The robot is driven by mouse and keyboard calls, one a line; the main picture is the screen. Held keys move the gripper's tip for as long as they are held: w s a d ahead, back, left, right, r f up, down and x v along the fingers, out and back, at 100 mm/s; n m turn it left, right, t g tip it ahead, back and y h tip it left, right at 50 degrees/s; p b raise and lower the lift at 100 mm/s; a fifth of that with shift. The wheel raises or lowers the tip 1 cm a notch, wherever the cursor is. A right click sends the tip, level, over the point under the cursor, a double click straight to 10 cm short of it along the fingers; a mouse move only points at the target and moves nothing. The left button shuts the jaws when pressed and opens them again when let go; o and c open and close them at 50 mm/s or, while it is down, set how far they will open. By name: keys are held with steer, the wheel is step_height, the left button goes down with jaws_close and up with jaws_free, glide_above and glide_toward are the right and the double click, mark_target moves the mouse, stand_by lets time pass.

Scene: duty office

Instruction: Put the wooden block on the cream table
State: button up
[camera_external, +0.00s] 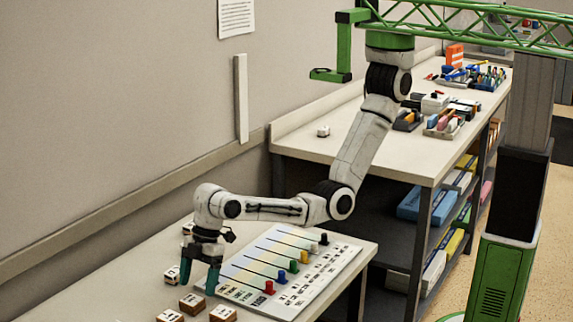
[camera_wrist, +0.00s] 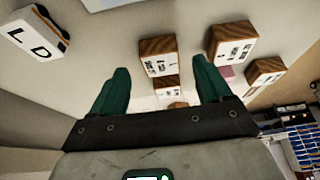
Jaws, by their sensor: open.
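Several wooden blocks with white printed faces lie on the near cream table (camera_external: 110,275), and I cannot tell which one the task means. One wooden block (camera_external: 192,302) sits just in front of my gripper (camera_external: 199,274), with another (camera_external: 222,313) beside it and a third (camera_external: 170,315) at the picture's bottom edge. In the wrist view, a wooden block (camera_wrist: 158,56) shows between the fingertips of my gripper (camera_wrist: 161,67), seemingly beyond them. Another wooden block (camera_wrist: 232,42) is right of the right finger. My gripper is open, pointing down low over the table, with nothing held.
A white board (camera_external: 285,268) with coloured sliders lies right of my gripper. A whitish block (camera_external: 171,275) is close on its left; a white lettered block (camera_wrist: 36,32) shows in the wrist view. A second cream-topped bench (camera_external: 365,150) behind holds a small block (camera_external: 323,131) and trays.

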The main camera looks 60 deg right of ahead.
steer(key=v, duration=0.8)
steer(key=shift+d+r, duration=0.1)
steer(key=shift+r, duration=0.05)
